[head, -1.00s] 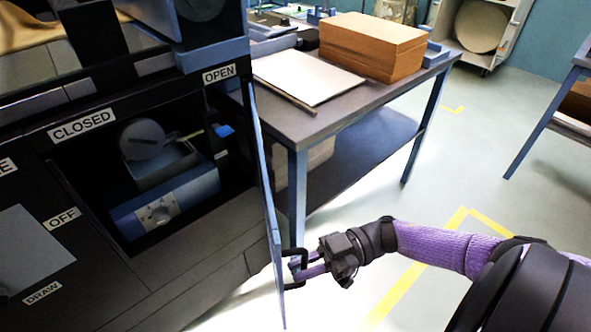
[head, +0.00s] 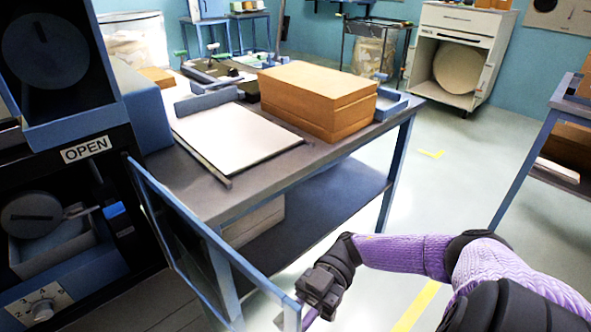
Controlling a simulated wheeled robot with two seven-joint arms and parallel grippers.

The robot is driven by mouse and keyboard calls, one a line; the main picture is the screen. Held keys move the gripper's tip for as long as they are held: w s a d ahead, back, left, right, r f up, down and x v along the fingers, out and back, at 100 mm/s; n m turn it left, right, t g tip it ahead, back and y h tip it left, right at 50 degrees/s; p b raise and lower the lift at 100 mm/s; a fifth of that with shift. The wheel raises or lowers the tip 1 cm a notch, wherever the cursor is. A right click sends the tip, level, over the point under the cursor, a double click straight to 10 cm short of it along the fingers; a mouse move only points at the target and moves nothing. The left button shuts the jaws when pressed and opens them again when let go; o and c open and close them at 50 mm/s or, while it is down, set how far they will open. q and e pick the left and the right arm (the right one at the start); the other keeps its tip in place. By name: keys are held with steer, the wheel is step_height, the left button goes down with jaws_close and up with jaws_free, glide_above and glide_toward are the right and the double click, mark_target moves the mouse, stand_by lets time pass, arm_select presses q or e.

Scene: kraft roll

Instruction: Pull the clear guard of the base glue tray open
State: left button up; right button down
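The clear guard (head: 185,225) is a see-through panel in a blue frame, hinged beside the machine's lower opening. It stands swung well out, angled toward the lower middle of the head view. Its free end post (head: 291,314) meets my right gripper (head: 309,314) at the bottom edge. The gripper is at the guard's handle, which is mostly cut off below; its fingers barely show. The base glue tray (head: 55,248) sits inside the opening, with a round grey part above it and a numbered dial below. An OPEN label (head: 86,149) is above. My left gripper is out of view.
A dark table (head: 260,190) with blue legs stands close behind the guard, bearing a white sheet (head: 235,137) and a brown stack (head: 318,100). Another table (head: 545,150) is at right. Floor between the tables is clear.

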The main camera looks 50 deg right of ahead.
steer(key=shift+d+f, duration=0.1)
steer(key=shift+d, duration=0.1)
steer(key=c, duration=0.7)
jaws_free()
steer(key=d+b, duration=0.1)
steer(key=d, duration=0.2)
steer(key=d+b, duration=0.1)
steer(key=d, duration=0.2)
steer(key=w+d+b, duration=0.1)
steer(key=d, duration=0.3)
